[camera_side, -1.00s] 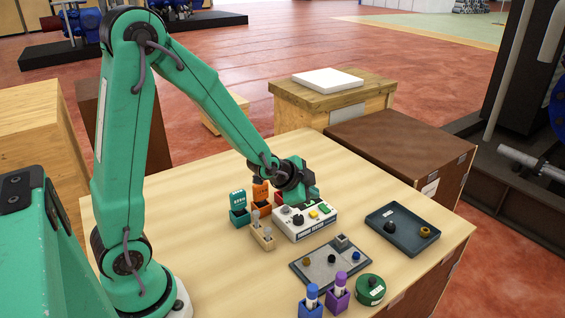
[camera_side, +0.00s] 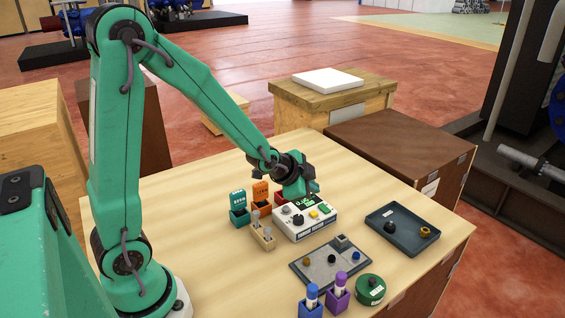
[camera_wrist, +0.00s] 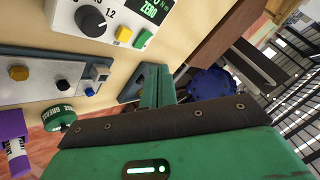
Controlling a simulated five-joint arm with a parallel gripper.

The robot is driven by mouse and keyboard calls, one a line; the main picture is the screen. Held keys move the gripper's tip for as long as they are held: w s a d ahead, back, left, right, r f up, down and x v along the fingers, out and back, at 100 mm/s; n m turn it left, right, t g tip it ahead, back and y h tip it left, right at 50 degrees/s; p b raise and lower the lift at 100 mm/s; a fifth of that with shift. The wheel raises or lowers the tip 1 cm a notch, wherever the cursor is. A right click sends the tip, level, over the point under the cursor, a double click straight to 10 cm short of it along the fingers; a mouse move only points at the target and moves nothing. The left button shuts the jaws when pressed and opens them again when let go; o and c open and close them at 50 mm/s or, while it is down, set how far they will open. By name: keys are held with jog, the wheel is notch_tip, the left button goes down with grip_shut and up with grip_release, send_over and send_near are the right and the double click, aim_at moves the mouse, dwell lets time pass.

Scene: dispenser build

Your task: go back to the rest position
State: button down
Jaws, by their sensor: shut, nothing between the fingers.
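My gripper (camera_side: 311,193) hangs just above the back of the white control box (camera_side: 306,222) in the side view, shut and empty. Whether it touches the box cannot be told. The box has a dark knob, a yellow button, a green button and a lit green display. In the wrist view my gripper (camera_wrist: 160,85) shows as narrow green fingers close together with nothing between them, and the white box (camera_wrist: 82,38) is at the upper left with "ZERO" on its display.
A grey plate (camera_side: 318,266) with knobs lies in front of the box, and a dark tray (camera_side: 407,240) lies to the right. A green round tin (camera_side: 370,289), purple holder (camera_side: 338,297) and blue holder (camera_side: 310,307) stand near the front. Teal (camera_side: 239,216) and orange (camera_side: 261,205) holders stand left.

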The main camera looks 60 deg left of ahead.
jog(key=s+d+r+n+g, duration=0.1)
jog(key=s+r+n, duration=0.3)
jog(key=s, duration=0.7)
jog(key=s+d+r+n+g, duration=0.2)
jog(key=s+r+n, duration=0.1)
jog(key=s+r, duration=0.6)
jog(key=shift+s+d+r+n+g+h, duration=0.15)
jog(key=shift+s+d+n+g+h, duration=0.2)
jog(key=shift+s, duration=0.65)
